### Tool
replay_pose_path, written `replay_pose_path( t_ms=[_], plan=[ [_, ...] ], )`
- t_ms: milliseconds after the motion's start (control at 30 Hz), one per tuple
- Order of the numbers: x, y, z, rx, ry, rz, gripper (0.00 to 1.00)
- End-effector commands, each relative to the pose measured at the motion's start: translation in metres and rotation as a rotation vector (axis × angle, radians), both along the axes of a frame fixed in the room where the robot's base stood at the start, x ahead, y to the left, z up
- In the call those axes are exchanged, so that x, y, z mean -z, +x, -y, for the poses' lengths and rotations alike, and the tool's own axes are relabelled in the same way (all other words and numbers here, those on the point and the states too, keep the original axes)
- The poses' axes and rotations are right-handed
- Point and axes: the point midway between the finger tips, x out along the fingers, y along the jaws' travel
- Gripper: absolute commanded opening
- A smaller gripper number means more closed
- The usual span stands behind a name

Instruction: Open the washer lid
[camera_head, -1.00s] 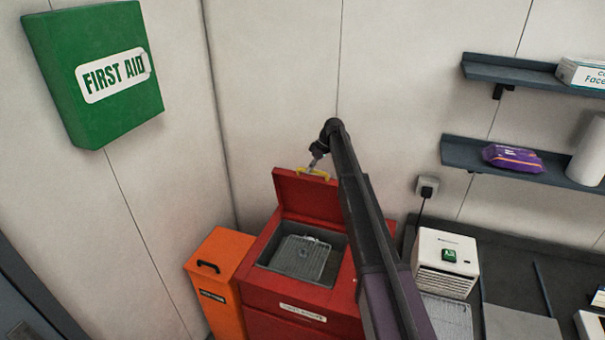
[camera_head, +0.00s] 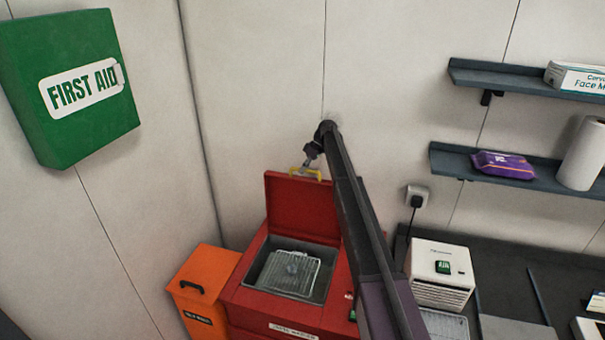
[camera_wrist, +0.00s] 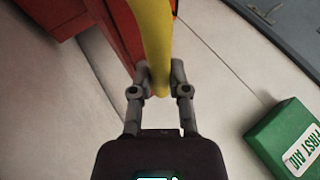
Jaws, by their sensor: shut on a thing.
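The red parts washer (camera_head: 250,290) stands against the back wall, with a wire rack (camera_head: 290,272) inside its grey basin. Its red lid (camera_head: 300,207) stands raised, close to upright, at the back of the basin. A yellow handle (camera_head: 312,174) is at the lid's upper edge; it also shows large in the wrist view (camera_wrist: 152,35). My gripper (camera_head: 305,165) is at that handle. In the wrist view my gripper (camera_wrist: 159,80) has its two fingers shut on either side of the yellow bar.
An orange bin (camera_head: 202,285) stands left of the washer. A white unit (camera_head: 440,272) sits on the dark bench at right. Two wall shelves (camera_head: 520,178) hold supplies. A green first aid box (camera_head: 70,85) hangs on the left wall. My arm crosses in front of the washer's right side.

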Motion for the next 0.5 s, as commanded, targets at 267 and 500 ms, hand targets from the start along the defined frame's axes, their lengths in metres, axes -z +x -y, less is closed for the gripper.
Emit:
replay_pose_path(
  t_ms=[267,500],
  plan=[
    [0.0004,0.0005,-0.0029,-0.005,-0.002,-0.006,0.00],
    [0.0000,0.0006,-0.0046,-0.007,0.000,-0.006,0.45]
  ],
)
